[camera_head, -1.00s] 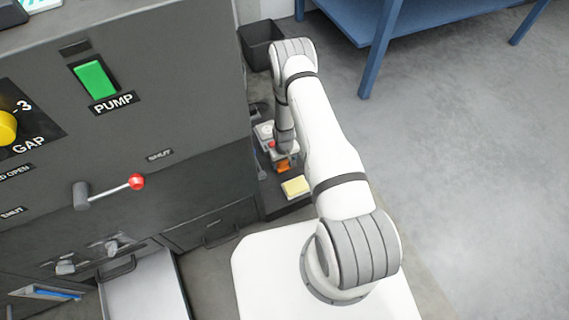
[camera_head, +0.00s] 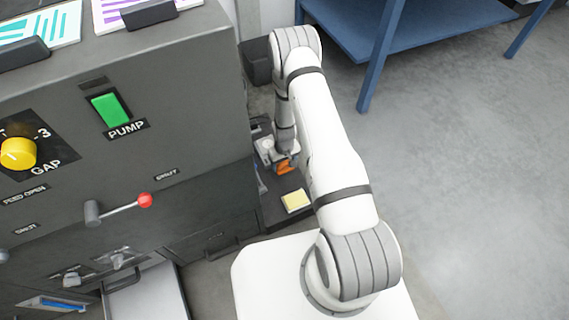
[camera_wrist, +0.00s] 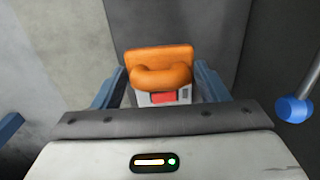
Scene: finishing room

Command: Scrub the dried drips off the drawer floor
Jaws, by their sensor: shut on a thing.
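My gripper (camera_head: 280,158) is low beside the dark machine, over the dark ledge at its right side. It is shut on an orange tool (camera_head: 284,168). In the wrist view the orange tool (camera_wrist: 160,62), with a rounded loop-like handle, sits between the two blue-grey fingers of my gripper (camera_wrist: 160,82); its underside is hidden. An open pale drawer (camera_head: 150,298) shows at the lower left, cut off by the picture's bottom edge. I cannot make out drips on the part of its floor that shows.
A yellow pad (camera_head: 296,200) lies on the dark ledge (camera_head: 272,213) near my gripper. A red-knobbed lever (camera_head: 120,209) juts from the machine's front. A dark bin (camera_head: 257,62) and a blue table (camera_head: 425,28) stand behind. A blue-ended rod (camera_wrist: 296,108) is close at right.

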